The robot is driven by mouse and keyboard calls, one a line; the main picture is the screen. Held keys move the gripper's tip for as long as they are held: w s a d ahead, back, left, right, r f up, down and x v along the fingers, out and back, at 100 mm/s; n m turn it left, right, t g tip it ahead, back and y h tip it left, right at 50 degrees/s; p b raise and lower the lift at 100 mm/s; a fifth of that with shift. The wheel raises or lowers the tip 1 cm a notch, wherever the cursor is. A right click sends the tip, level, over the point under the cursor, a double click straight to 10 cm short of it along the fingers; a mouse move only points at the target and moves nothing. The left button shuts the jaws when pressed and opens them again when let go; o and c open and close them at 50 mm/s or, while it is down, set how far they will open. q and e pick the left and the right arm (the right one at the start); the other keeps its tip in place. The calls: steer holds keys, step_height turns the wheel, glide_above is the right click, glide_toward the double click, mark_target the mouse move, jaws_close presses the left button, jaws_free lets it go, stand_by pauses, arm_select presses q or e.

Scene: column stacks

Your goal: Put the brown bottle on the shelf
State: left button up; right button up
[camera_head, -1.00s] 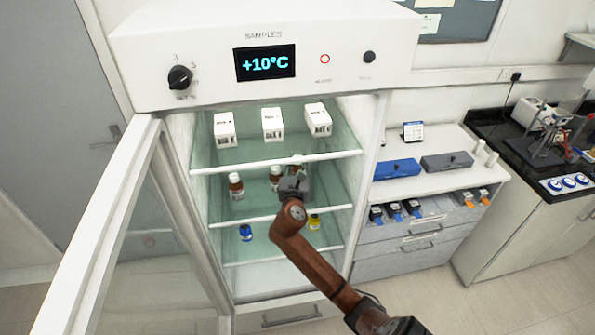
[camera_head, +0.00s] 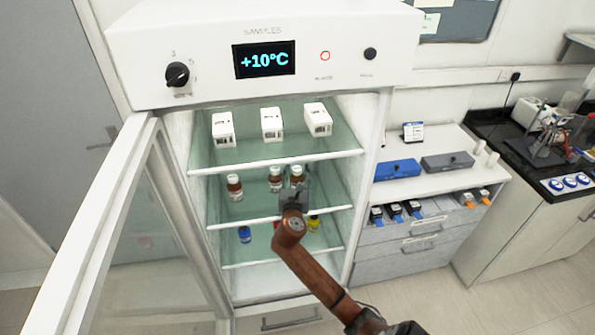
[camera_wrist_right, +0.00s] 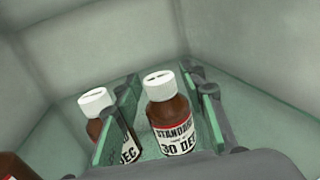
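The brown bottle (camera_head: 297,174), white-capped and labelled, stands upright at the right end of a row on the fridge's middle shelf (camera_head: 245,221). It also shows in the right wrist view (camera_wrist_right: 172,125), with "STANDARD" and "30 DEC" on its label. My right gripper (camera_head: 296,190) is at its front; the green-padded fingers lie either side of it, a gap showing at the left pad. The gripper looks open. Its body hides the bottle's lower part in the head view. My left gripper is not in view.
Two similar brown bottles (camera_head: 275,179) (camera_head: 234,187) stand left of it; the nearer one (camera_wrist_right: 98,105) is just outside the left finger. White boxes (camera_head: 271,125) stand on the shelf above. Blue-capped (camera_head: 245,234) and yellow-capped (camera_head: 314,223) bottles are below. The open glass door (camera_head: 150,235) bounds the left.

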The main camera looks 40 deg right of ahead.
steer(key=shift+r, duration=0.25)
steer(key=p+v, duration=0.1)
steer(key=v, duration=1.1)
steer(key=shift+s+d+f, duration=0.1)
